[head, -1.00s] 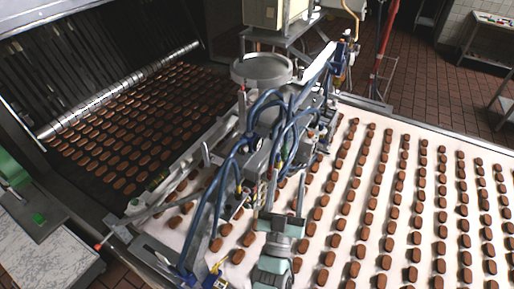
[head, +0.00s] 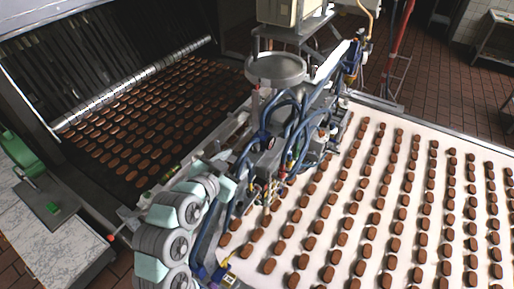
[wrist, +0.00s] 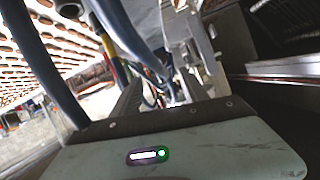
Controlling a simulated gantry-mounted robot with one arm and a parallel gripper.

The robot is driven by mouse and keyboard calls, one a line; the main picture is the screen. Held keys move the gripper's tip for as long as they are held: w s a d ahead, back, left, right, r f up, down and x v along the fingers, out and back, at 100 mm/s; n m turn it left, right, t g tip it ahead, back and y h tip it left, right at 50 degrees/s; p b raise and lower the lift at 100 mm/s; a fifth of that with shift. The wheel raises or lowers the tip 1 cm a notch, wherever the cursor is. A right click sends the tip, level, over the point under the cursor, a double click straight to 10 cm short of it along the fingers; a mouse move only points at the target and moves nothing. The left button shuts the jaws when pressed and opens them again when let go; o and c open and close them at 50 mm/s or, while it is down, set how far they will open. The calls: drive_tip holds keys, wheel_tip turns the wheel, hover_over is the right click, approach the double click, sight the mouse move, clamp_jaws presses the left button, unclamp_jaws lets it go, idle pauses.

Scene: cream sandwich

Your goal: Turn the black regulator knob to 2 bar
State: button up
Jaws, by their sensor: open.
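I cannot pick out the black regulator knob or a bar scale with certainty in either view. The depositor machine (head: 285,125), with its blue hoses and metal fittings, stands across the belt in the head view. My gripper's pale housing (wrist: 185,150), with a small green light, fills the bottom of the wrist view. It is close to the blue hoses (wrist: 125,30) and metal fittings of the machine. In the head view my arm comes up from the lower left to the machine's near side.
A white belt (head: 345,200) with rows of brown biscuits runs to the right. More biscuits lie on a dark conveyor (head: 150,120) at the left. A metal bowl (head: 276,68) tops the machine. Hoses and brackets crowd the space around my gripper.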

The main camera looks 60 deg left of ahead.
sight(253, 149)
drive_tip(key=shift+s+f, duration=0.1)
drive_tip(key=shift+s, duration=0.05)
drive_tip(key=shift+w+a+f+b, duration=0.25)
drive_tip(key=shift+f+b, duration=0.1)
drive_tip(key=shift+b, duration=0.75)
drive_tip(key=b+x, duration=0.1)
drive_tip(key=b, duration=0.3)
drive_tip(key=shift+w+a+f, duration=0.1)
drive_tip(key=shift+w+f, duration=0.15)
drive_tip(key=shift+w, duration=0.1)
drive_tip(key=x, duration=0.2)
drive_tip(key=p+x, duration=0.1)
drive_tip(key=x, duration=0.3)
drive_tip(key=shift+w+a+r+p, duration=0.15)
drive_tip(key=shift+w+a+p, duration=0.05)
drive_tip(key=shift+w+p, duration=0.15)
drive_tip(key=shift+w+a+f, duration=0.3)
drive_tip(key=shift+w+a, duration=0.05)
drive_tip(key=shift+w, duration=0.1)
drive_tip(key=shift+c, duration=0.2)
clamp_jaws()
